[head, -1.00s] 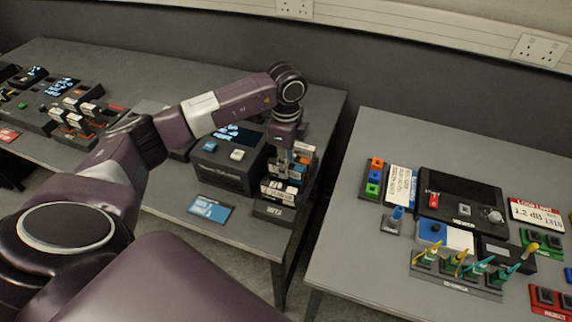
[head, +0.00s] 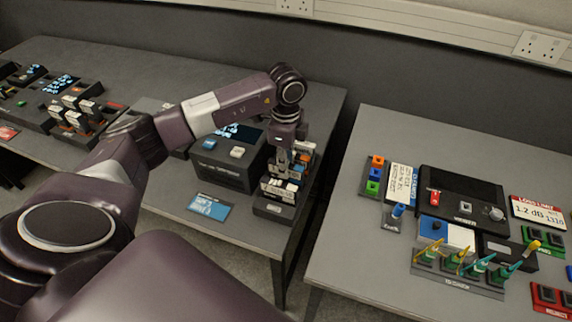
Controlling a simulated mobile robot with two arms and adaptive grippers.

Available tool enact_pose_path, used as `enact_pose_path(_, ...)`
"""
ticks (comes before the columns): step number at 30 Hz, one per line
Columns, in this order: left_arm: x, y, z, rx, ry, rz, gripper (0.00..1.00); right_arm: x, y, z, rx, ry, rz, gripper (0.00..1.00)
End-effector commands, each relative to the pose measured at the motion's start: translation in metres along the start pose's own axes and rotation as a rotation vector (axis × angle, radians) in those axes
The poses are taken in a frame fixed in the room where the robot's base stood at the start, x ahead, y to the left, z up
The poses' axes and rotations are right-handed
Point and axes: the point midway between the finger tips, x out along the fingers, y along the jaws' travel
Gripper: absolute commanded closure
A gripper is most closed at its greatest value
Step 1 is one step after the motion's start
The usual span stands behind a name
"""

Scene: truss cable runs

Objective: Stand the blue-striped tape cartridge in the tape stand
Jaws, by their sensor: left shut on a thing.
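My left gripper (head: 283,163) points down over the tape stand (head: 273,208) near the right end of the left table. The stand is a dark rack holding several white and grey cartridges in rows, some with blue or orange marks. The gripper is shut on a cartridge, which is mostly hidden among the rack's cartridges and the fingers. I cannot make out its stripe, nor whether it touches the stand. A white cartridge with a blue mark (head: 290,187) shows just below the fingers. My right gripper is not in view.
A dark box unit (head: 222,170) with a screen and a white button stands left of the stand. A blue card (head: 209,207) lies in front of it. A gap separates this table from the right table (head: 345,225), which carries connectors and a dark device (head: 463,200).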

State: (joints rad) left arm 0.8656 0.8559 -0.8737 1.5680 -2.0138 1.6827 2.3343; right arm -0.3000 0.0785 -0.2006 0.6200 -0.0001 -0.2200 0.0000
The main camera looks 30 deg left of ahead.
Motion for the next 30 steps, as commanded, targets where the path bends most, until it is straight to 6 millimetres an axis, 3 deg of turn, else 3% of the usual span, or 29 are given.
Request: enact_pose_path(30, 0.012, 0.0, 0.0, 0.0, 0.001, -0.001, 1.0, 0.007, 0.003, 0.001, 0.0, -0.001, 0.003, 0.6)
